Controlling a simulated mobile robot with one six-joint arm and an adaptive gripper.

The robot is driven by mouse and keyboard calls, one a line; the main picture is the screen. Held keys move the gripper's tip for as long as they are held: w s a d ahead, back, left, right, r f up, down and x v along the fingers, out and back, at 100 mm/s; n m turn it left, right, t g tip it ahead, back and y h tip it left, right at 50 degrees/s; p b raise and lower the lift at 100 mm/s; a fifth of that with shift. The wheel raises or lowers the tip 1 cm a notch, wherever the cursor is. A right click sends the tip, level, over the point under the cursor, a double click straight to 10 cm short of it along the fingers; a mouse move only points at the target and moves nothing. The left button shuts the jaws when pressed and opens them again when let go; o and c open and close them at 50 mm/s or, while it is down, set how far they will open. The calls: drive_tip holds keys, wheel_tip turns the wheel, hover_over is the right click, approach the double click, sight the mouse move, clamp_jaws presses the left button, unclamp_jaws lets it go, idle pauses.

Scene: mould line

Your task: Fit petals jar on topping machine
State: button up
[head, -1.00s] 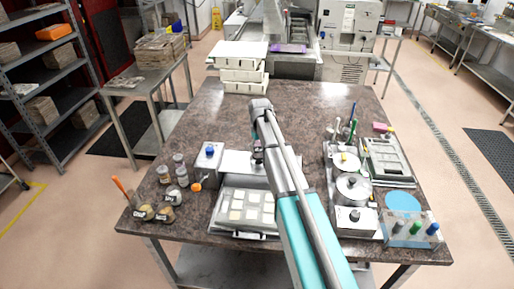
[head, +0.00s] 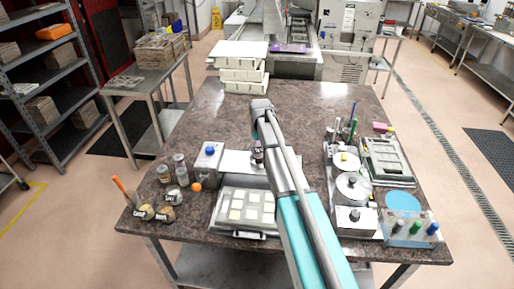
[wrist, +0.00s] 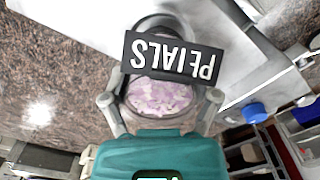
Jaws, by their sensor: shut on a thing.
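The petals jar (wrist: 165,93) is clear, with pink and purple bits inside and a black label reading PETALS, upside down in the wrist view. My gripper (wrist: 162,101) is shut on it, with one grey finger at each side. In the head view my arm hides most of the gripper; a small dark part of the jar (head: 258,156) shows beside it. The topping machine (head: 209,160) is a pale body with a blue knob, joined to a grey bed, and the jar is above or close to that bed. I cannot tell whether they touch.
A tray of pale squares (head: 238,212) lies in front of the machine. Steel pots (head: 353,187) and a mould tray (head: 388,160) are right. White moulds (head: 240,75) are stacked behind; the back tabletop is clear.

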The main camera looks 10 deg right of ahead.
drive_tip(key=shift+f+b, duration=1.5)
idle(0.8)
drive_tip(key=o, duration=1)
drive_tip(key=shift+o, duration=0.2)
drive_tip(key=shift+s+r, duration=0.1)
drive_tip(key=shift+r, duration=0.05)
